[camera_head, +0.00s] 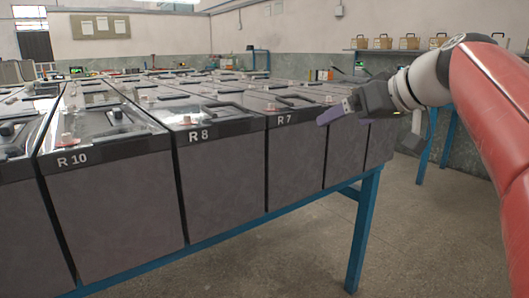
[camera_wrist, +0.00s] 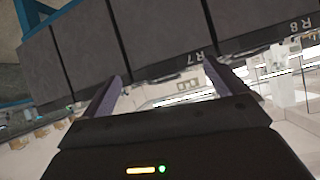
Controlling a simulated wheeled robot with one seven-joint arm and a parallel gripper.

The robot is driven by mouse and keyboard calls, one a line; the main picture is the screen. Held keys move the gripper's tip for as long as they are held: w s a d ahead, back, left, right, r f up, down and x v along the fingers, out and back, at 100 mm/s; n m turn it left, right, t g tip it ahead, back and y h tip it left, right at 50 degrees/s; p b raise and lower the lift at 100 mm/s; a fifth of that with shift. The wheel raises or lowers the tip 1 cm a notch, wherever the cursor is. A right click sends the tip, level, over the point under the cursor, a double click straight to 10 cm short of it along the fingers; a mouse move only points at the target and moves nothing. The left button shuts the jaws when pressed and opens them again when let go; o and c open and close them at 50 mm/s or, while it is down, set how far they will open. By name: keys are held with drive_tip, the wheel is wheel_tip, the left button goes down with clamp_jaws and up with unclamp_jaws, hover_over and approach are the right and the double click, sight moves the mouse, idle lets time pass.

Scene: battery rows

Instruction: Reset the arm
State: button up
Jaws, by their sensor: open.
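My gripper (camera_head: 335,113) hangs at the end of my red arm in the head view, in front of the right end of the battery row. Its purple finger points left, close to battery R7 (camera_head: 293,165) in the picture. In the wrist view my gripper (camera_wrist: 165,72) shows two fingers spread apart with nothing between them. Battery R7 (camera_wrist: 165,35) lies beyond the fingertips there, and battery R8 (camera_wrist: 255,15) is at the upper right. I cannot tell whether a finger touches a battery.
Battery R8 (camera_head: 222,180) and battery R10 (camera_head: 110,215) stand left of R7, with several more behind. They rest on a blue-framed stand (camera_head: 364,230). The floor (camera_head: 420,240) at lower right is clear. A shelf with several small boxes (camera_head: 410,42) is on the back wall.

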drive_tip(key=s+f+m+g+h, duration=0.2)
drive_tip(key=s+f+h, duration=0.1)
drive_tip(key=s+f, duration=0.8)
drive_tip(key=s+a+f+m+g+h, duration=0.1)
drive_tip(key=s+f+m+g+h, duration=0.1)
drive_tip(key=s+f, duration=0.9)
wheel_tip(320, 180, down, 8)
drive_tip(key=shift+s+f+m+h+p, duration=0.1)
drive_tip(key=shift+s+m+h+p, duration=0.3)
drive_tip(key=shift+m+h, duration=0.25)
